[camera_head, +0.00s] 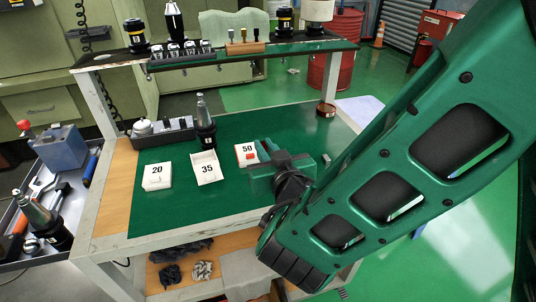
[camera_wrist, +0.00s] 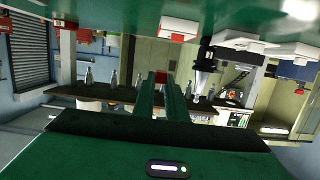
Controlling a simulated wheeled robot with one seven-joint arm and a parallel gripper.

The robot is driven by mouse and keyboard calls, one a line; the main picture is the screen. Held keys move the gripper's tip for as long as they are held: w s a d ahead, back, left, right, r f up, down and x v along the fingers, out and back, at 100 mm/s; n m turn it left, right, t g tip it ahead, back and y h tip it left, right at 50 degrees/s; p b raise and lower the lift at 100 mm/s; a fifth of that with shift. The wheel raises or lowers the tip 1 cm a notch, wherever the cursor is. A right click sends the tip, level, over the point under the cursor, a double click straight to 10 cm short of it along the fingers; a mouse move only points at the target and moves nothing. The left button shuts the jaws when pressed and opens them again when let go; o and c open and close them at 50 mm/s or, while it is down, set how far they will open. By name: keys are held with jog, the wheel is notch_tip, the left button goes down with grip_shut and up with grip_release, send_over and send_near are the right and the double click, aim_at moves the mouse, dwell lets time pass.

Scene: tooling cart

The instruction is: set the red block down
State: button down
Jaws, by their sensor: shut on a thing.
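My gripper (camera_head: 264,151) is over the green mat (camera_head: 225,190) beside the white box marked 50 (camera_head: 240,148). Its fingers are shut on the small red block (camera_wrist: 161,77), which shows between the fingertips in the wrist view. In the head view the red block (camera_head: 253,157) shows as a small patch in front of the box marked 50. I cannot tell whether it touches the box or the mat.
A tool holder (camera_head: 205,130) stands behind the box marked 35. A dark rack (camera_head: 170,135) lies at the back left of the mat. The mat's front is clear.

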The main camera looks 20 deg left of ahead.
jog(key=w+f, duration=0.1)
jog(key=w, duration=0.1)
jog(key=w+f, duration=0.2)
jog(key=w, duration=0.1)
jog(key=w+d+f, duration=0.1)
jog(key=w, duration=0.2)
jog(key=shift+d+f, duration=0.1)
jog(key=shift+f, duration=2.25)
jog(key=shift+f, duration=0.1)
jog(key=c, duration=1.8)
grip_release()
jog(key=shift+o, duration=0.2)
